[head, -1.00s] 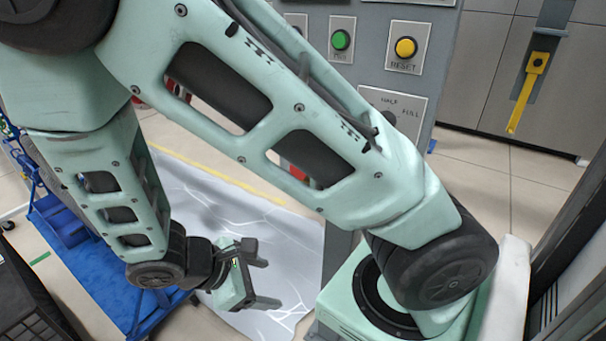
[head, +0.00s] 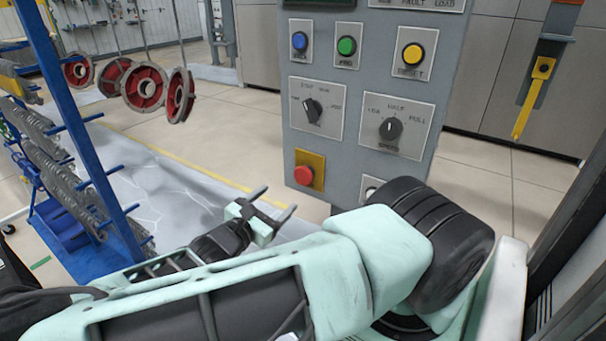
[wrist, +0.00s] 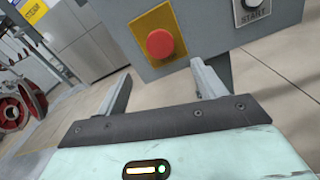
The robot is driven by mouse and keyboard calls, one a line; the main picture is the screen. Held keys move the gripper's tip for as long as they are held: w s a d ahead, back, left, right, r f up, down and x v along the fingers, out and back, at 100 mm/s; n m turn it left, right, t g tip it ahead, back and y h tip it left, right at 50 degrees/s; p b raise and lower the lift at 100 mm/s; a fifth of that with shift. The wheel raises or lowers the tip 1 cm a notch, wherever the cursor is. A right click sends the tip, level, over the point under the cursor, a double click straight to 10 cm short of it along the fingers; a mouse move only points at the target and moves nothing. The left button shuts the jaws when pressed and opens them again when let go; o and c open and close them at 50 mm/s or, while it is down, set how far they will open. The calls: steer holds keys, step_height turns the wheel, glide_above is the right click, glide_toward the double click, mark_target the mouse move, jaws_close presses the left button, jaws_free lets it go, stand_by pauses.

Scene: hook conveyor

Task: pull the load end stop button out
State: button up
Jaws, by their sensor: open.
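The red stop button (head: 304,175) sits on a yellow plate (head: 318,160) at the lower left of the grey control panel (head: 350,75). In the wrist view the red button (wrist: 160,44) stands ahead of my gripper (wrist: 165,85), a little above the line between the fingertips. My gripper (head: 274,203) is open and empty in the head view, to the left of and below the button and apart from it. Its two fingers point toward the panel. Any label by the button is too small to read.
The panel also bears a blue button (head: 300,41), a green button (head: 346,46), a yellow reset button (head: 412,54) and two black knobs. Red wheel-like parts (head: 145,88) hang at the left. A blue rack (head: 75,120) with grey parts stands nearer left.

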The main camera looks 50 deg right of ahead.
mark_target(301, 178)
steer(key=d+p, duration=0.1)
steer(key=d, duration=0.2)
steer(key=d+p, duration=0.1)
steer(key=d, duration=0.3)
steer(key=d+p, duration=0.1)
steer(key=d, duration=0.3)
steer(key=shift+w+d+r, duration=0.1)
steer(key=shift+w, duration=0.3)
steer(key=shift+d, duration=0.7)
steer(key=shift+c, duration=0.3)
steer(key=c, duration=1.3)
steer(key=shift+a+p, duration=0.5)
steer(key=shift+a, duration=0.2)
steer(key=o, duration=1.4)
steer(key=shift+c, duration=0.2)
steer(key=shift+a, duration=0.15)
steer(key=s+a+b, duration=0.1)
steer(key=a+b, duration=0.4)
steer(key=a, duration=1.2)
steer(key=shift+s, duration=0.15)
